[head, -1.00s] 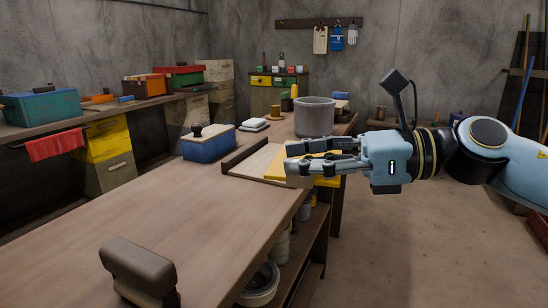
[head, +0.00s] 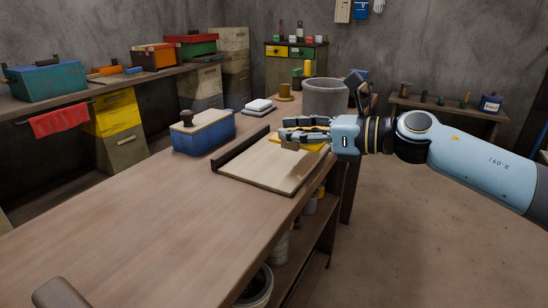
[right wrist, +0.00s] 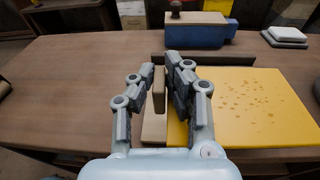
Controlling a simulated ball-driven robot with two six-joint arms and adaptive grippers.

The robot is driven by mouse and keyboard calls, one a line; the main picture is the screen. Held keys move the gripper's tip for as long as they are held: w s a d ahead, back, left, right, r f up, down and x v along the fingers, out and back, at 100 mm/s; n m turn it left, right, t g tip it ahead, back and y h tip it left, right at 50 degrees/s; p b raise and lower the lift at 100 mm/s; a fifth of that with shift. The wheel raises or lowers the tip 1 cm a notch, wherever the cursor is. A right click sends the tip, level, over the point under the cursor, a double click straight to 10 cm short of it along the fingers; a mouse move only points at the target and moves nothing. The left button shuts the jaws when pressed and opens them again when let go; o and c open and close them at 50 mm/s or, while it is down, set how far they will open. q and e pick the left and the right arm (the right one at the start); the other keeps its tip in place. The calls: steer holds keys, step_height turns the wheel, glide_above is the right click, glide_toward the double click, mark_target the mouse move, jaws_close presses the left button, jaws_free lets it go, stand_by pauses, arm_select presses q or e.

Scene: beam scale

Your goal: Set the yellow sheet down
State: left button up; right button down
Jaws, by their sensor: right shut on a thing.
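The yellow sheet (head: 312,137) is at the far end of the pale wooden board (head: 265,168) on the workbench. In the right wrist view the sheet (right wrist: 250,105) is flat with brown specks and fills the right side. I cannot tell whether the sheet touches the board. My left gripper is not in view.
A dark ledge (head: 240,150) runs along the board's left side. A grey pot (head: 325,97) stands beyond the gripper. The near bench top (head: 150,220) is mostly clear.

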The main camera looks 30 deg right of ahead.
mark_target(271, 138)
steer(key=w+f, duration=0.1)
steer(key=w, duration=0.1)
steer(key=w+f, duration=0.1)
steer(key=w+a+f+b, duration=0.1)
steer(key=w, duration=0.1)
steer(key=shift+w+f, duration=0.2)
steer(key=shift+w, duration=0.15)
step_height(271, 138, down, 4)
steer(key=shift+r+b, duration=0.25)
steer(key=shift+b, duration=0.3)
steer(key=shift+f, duration=0.3)
steer(key=shift+f, duration=0.1)
steer(key=c, duration=1.4)
jaws_free()
steer(key=shift+o, duration=0.2)
